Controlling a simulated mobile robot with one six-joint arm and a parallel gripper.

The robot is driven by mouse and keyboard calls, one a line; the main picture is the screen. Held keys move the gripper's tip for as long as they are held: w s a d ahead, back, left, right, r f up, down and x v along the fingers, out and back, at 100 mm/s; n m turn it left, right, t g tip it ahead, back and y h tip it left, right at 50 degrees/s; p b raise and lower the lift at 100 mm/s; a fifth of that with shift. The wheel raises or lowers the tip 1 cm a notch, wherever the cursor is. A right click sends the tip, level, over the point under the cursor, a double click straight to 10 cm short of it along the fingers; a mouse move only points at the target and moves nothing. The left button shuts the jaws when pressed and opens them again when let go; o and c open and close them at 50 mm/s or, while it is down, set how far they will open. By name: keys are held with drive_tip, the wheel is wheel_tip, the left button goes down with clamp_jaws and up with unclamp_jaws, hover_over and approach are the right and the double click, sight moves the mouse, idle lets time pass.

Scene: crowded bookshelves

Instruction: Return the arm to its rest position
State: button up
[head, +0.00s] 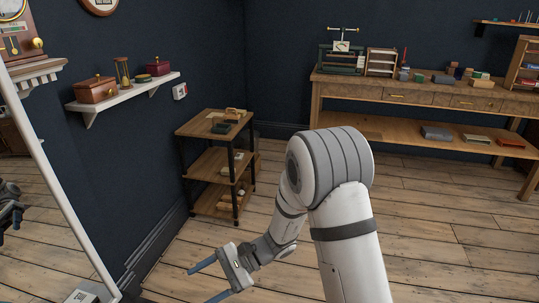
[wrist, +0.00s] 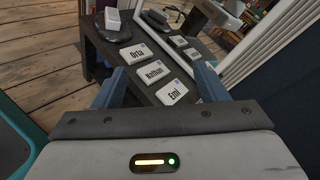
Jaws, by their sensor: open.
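My gripper (head: 203,283) is low at the bottom left of centre in the head view, at the end of my white arm. Its two blue fingers are spread apart with nothing between them. The arm is bent, rising at the lower centre and reaching down to the left. In the wrist view my gripper (wrist: 161,80) also shows open and empty. Beyond the fingers there are white name cards reading Orta (wrist: 138,56), Rimini (wrist: 155,73) and Emi (wrist: 173,92) on a dark low surface (wrist: 101,68).
A three-tier trolley (head: 217,162) stands behind the gripper. A long workbench (head: 420,92) lines the back right. Wooden floor (head: 440,220) is open right of my arm.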

drive_tip(key=s+d+r+n+t+h+p, duration=0.2)
drive_tip(key=s+d+r+h+p, duration=0.1)
drive_tip(key=d+r, duration=0.7)
drive_tip(key=s+d+r+n+t+h+p, duration=0.3)
drive_tip(key=d+r+h+p, duration=0.2)
drive_tip(key=d+r+p, duration=0.3)
drive_tip(key=s+d+r+n+t+h+p, duration=0.2)
drive_tip(key=d+r+h+p, duration=0.3)
drive_tip(key=d+r, duration=0.7)
drive_tip(key=shift+s+d+r+n+t, duration=0.3)
drive_tip(key=shift+s+r+n+t, duration=0.1)
drive_tip(key=shift+s+t, duration=0.4)
drive_tip(key=shift+s+f, duration=0.1)
drive_tip(key=shift+c, duration=0.5)
